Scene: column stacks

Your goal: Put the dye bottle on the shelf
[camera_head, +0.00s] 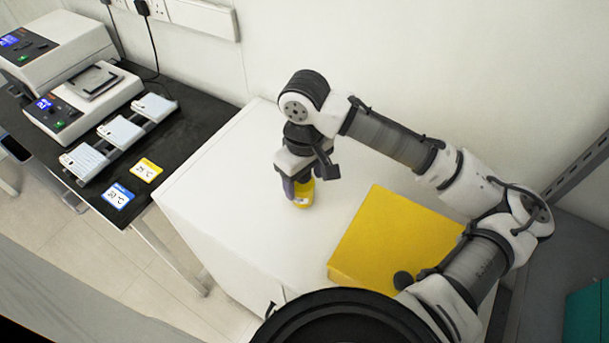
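A small yellow bottle (303,194) with a pale label is at the white cabinet top, partly hidden by my gripper; I take it for the dye bottle. My gripper (298,184) points down over it, with a dark finger against its left side. The view does not show whether the fingers are closed on it, or whether its base touches the cabinet top. A dark grey slotted rail (577,168) and grey surface at the right edge may belong to the shelf; most of that is out of view.
A yellow box (390,240) lies on the white cabinet (228,205), right of the bottle. A black-topped bench (180,128) at left holds white instruments, racks and two labelled cards. A teal box (587,312) is at lower right. Bare cabinet top surrounds the bottle's left and front.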

